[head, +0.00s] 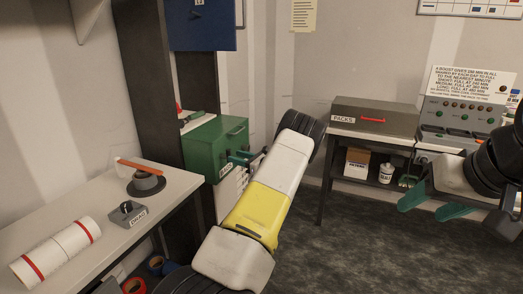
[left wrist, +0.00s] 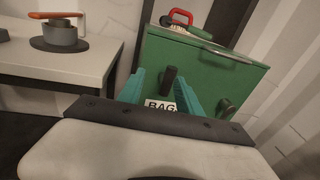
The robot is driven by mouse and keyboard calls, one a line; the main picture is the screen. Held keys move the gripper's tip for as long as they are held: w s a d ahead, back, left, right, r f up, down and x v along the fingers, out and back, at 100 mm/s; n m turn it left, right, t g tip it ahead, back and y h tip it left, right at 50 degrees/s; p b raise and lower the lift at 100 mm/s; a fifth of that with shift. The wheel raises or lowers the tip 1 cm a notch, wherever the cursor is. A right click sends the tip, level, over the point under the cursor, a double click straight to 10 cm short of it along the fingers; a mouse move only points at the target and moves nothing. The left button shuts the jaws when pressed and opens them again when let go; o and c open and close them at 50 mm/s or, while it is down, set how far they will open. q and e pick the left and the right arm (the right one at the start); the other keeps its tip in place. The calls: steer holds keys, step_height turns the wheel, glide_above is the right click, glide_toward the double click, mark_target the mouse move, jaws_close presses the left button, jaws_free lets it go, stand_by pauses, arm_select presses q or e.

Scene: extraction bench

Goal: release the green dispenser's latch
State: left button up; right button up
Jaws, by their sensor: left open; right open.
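The green dispenser (head: 203,148) is a box with a label at its lower front, standing at the dark post. In the left wrist view the dispenser (left wrist: 215,75) fills the upper right, with a partly covered label reading "BAG" (left wrist: 160,106). A dark upright piece (left wrist: 169,77), perhaps the latch, stands out from its front. A round dark knob (left wrist: 226,106) is to its right. My left gripper (head: 243,158) is open at the dispenser's front; in the wrist view its teal fingers (left wrist: 158,78) flank the dark piece, contact unclear. My right gripper (head: 432,198) is open and empty, far right.
The left bench (head: 85,262) holds a white roll with red bands (head: 55,252), a small dark box (head: 127,212) and a grey round holder (head: 146,182). A packs case (head: 375,117) and control panel (head: 462,115) stand at the back right. Dark floor is open between.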

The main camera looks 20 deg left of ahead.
mark_target(230, 153)
arm_select(q)
steer(key=shift+m+t, duration=0.4)
steer(key=shift+m, duration=0.1)
steer(key=w+a, duration=0.1)
steer(key=a, duration=0.1)
steer(key=w+a, duration=0.1)
steer(key=a, duration=0.1)
steer(key=w+a, duration=0.1)
steer(key=a, duration=0.1)
steer(key=shift+w+a+f, duration=0.15)
steer(key=shift+w+f, duration=0.25)
jaws_close()
